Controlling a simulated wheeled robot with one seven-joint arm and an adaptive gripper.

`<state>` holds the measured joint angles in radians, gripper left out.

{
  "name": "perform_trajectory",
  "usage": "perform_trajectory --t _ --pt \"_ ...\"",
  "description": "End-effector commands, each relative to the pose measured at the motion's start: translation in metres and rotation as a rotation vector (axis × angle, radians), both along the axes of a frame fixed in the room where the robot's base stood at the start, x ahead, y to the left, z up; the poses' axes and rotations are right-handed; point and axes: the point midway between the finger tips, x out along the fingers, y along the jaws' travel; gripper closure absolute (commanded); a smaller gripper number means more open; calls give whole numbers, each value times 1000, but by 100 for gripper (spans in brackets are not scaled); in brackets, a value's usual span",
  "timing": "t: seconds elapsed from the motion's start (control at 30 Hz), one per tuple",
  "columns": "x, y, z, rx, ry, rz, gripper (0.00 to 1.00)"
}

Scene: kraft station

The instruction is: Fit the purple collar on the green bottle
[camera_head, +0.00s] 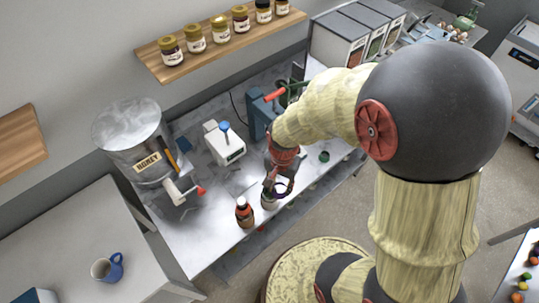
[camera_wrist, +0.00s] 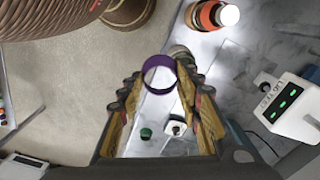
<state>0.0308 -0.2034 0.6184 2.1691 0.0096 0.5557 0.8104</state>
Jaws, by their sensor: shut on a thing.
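The purple collar (camera_wrist: 146,77) is a thin open ring held between the fingertips of my gripper (camera_wrist: 159,82) in the wrist view. In the head view my gripper (camera_head: 276,184) holds the collar (camera_head: 289,190) above the workbench, near its front edge. Nothing shows inside the ring except the bench surface. No thing is clearly the green bottle. A small dark green round thing (camera_head: 324,156) stands on the bench to the right, and it also shows in the wrist view (camera_wrist: 146,133); I cannot tell whether it is a bottle or a cap.
A reddish-brown bottle with a white cap (camera_head: 244,213) and a pale jar (camera_head: 268,202) stand close to my gripper. A honey tank (camera_head: 135,145), a white scale-like device (camera_head: 225,146) and a blue press (camera_head: 258,115) stand farther back. The bench front edge is near.

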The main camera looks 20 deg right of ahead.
Motion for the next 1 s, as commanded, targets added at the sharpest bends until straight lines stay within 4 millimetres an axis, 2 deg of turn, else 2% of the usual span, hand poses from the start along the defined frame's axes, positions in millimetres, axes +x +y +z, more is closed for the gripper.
perform_trajectory --t 0.03,0.1,0.2,0.4,0.67,1.0 --pt "9 3 13 0 6 8 74" --pt "23 6 17 1 3 16 74" --pt "44 8 17 1 1 23 74" --pt "66 9 13 3 0 26 74" --pt "67 9 4 3 0 26 74" --pt "67 9 -24 3 1 26 74"
